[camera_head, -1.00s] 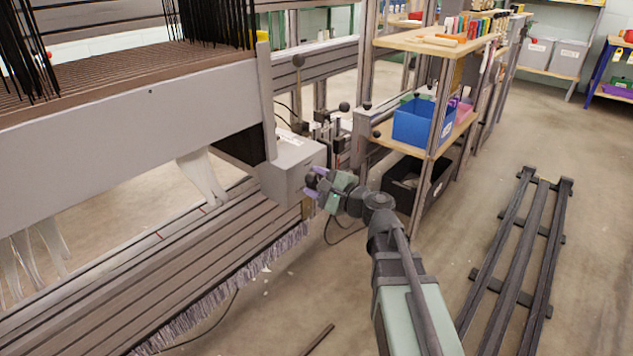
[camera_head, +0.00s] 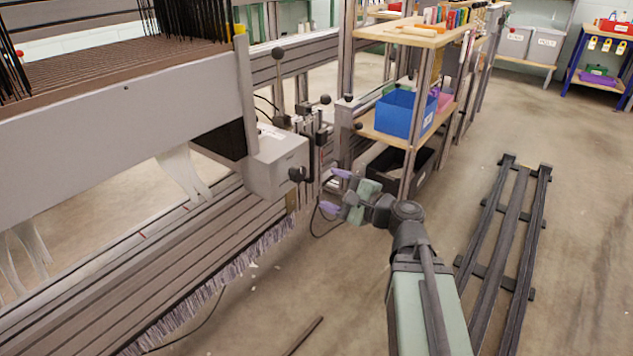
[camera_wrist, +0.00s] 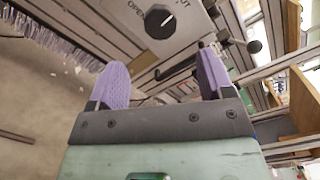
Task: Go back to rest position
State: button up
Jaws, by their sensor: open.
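My gripper (camera_head: 335,190) is open and empty, with two purple-padded fingers spread apart. It stands in free air to the right of the loom's grey control box (camera_head: 277,163), with a visible gap between them. In the wrist view my gripper (camera_wrist: 160,82) shows its two fingers wide apart with nothing between them. Beyond the fingers the box (camera_wrist: 185,20) shows a black knob (camera_wrist: 160,21) and printed lettering, of which "OPEN" is readable. My arm reaches up from the bottom of the head view.
The loom (camera_head: 120,115) with its slatted beam fills the left. A wooden shelf (camera_head: 405,33) with a blue bin (camera_head: 405,113) stands just behind my gripper. A dark rail frame (camera_head: 510,240) lies on the floor at right. Open floor lies between loom and rails.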

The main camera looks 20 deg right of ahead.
jog(key=shift+s+d, duration=0.2)
